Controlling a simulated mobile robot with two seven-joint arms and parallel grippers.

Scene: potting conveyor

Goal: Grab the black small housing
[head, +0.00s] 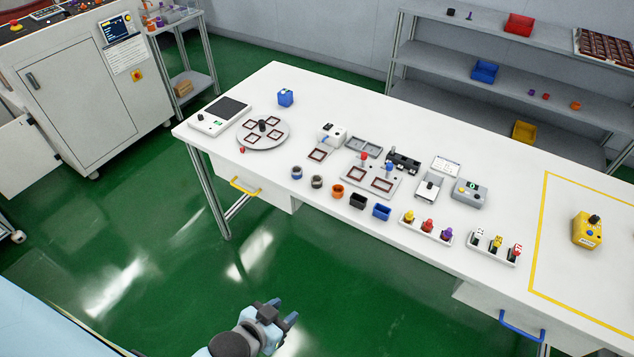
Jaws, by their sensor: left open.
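The black small housing (358,201) is a small open-topped black box. It stands on the white table near its front edge, between an orange round part (337,191) and a blue open-topped housing (381,212). My left gripper (284,312) is at the bottom of the head view, over the green floor in front of the table. It is open and empty, well apart from the housing. My right gripper is not seen.
A round grey plate (281,141), a scale (219,116) and fixtures with red and blue knobs (372,180) stand behind the row. Racks of coloured parts (426,227) stand to the right. Drawer handles (245,187) project from the table's front.

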